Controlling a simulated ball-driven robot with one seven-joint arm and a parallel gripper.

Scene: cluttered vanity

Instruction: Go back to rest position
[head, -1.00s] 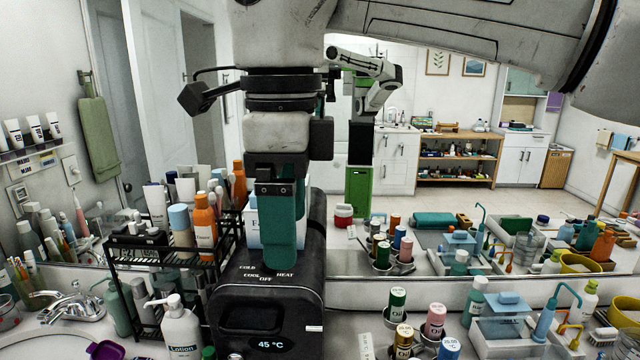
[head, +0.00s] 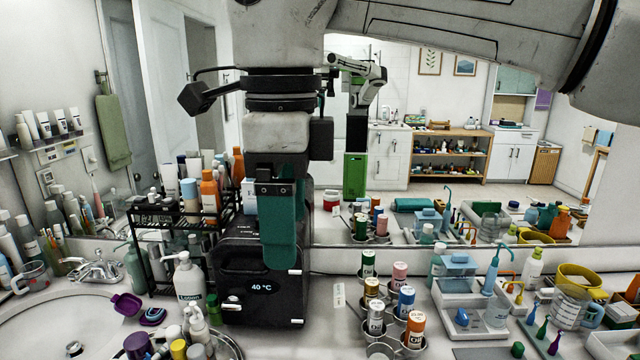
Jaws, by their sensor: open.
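My gripper (head: 281,262) hangs down from my arm in the middle of the head view, with teal fingers seen from the side. It is open, and nothing shows between its fingers, though the near finger hides most of the gap. Its tips overlap the black appliance (head: 240,298) with a display reading 40 °C; the picture does not show contact. My arm crosses the top of the view to the right.
A black rack (head: 160,216) with bottles stands left of the appliance, near a sink (head: 50,325). A pump bottle (head: 188,280), several oil bottles (head: 370,262) and a white tray (head: 455,305) crowd the counter. A mirror reflects the room behind.

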